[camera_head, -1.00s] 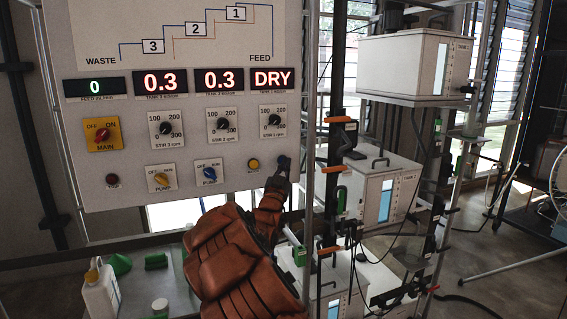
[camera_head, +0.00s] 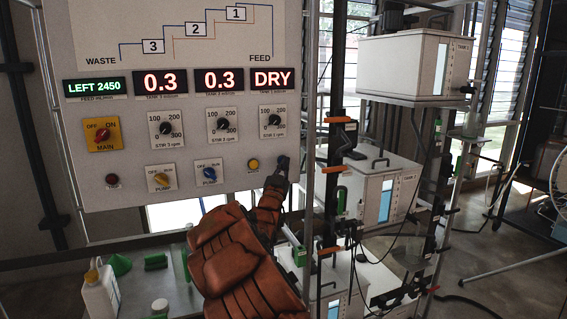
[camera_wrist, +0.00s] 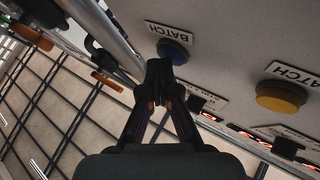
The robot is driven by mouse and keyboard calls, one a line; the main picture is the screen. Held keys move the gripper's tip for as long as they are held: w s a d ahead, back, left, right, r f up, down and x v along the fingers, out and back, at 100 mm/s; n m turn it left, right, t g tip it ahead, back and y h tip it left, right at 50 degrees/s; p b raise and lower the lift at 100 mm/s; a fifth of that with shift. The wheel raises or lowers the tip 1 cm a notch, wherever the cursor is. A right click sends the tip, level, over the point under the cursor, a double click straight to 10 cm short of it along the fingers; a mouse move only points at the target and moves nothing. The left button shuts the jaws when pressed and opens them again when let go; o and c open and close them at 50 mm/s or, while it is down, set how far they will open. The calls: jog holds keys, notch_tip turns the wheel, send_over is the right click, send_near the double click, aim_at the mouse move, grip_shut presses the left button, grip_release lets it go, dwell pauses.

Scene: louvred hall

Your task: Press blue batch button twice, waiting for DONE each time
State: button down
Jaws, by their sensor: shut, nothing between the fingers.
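The blue batch button (camera_wrist: 173,50) sits in the wrist view on the pale panel, beside a plate reading BATCH. My gripper (camera_wrist: 158,68) is shut and empty, its fingertips at the button's near edge. Whether they touch it I cannot tell. In the head view my gripper (camera_head: 281,168) is at the panel's lower right corner, and its tips hide the blue button. The green feed display (camera_head: 95,87) reads LEFT 2450. No DONE shows on it.
A yellow button (camera_head: 253,164) is just left of my gripper; it also shows in the wrist view (camera_wrist: 281,97). The main switch (camera_head: 102,134) and pump knobs are further left. A dark post (camera_head: 336,60) and clamps stand close on the right.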

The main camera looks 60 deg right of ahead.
jog(key=shift+s+f, duration=0.1)
jog(key=shift+s+a+b, duration=0.45)
jog(key=shift+s+b, duration=0.1)
jog(key=shift+b, duration=0.3)
jog(key=shift+s, duration=0.1)
jog(key=s+a+b, duration=0.1)
jog(key=s+b, duration=0.1)
jog(key=s+a+b, duration=0.1)
jog(key=s, duration=0.1)
jog(key=shift+a, duration=0.35)
dwell(0.9)
